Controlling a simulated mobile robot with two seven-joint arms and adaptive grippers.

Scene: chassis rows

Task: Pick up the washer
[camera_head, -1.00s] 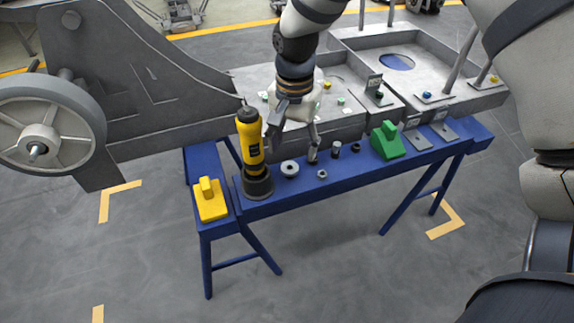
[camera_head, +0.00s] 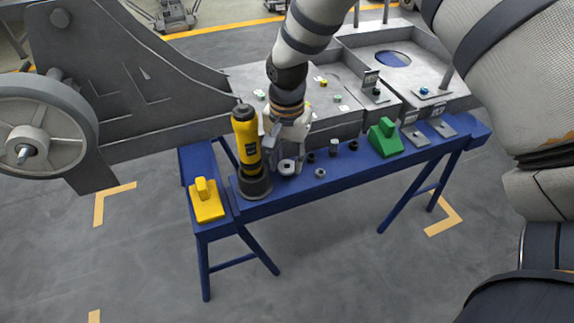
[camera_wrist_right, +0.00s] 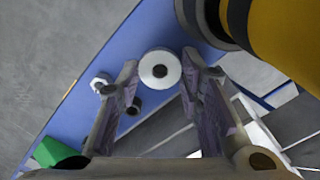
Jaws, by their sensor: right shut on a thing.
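The washer (camera_head: 286,167) is a pale grey ring with a dark centre hole, on the blue bench (camera_head: 300,186) just right of the yellow tool. In the right wrist view the washer (camera_wrist_right: 160,58) sits between the fingertips. My right gripper (camera_head: 285,160) reaches down from above and is shut on the washer, one finger on each side; the gripper (camera_wrist_right: 160,75) shows this in its wrist view too. I cannot tell any gap between washer and bench. My left gripper is not in view.
The yellow tool (camera_head: 246,140) stands upright in a black base close to my right gripper's left side. A small nut (camera_head: 320,173), several small dark parts and a green block (camera_head: 384,140) lie to the right. A yellow block (camera_head: 207,203) sits at the left end. Grey chassis stands behind.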

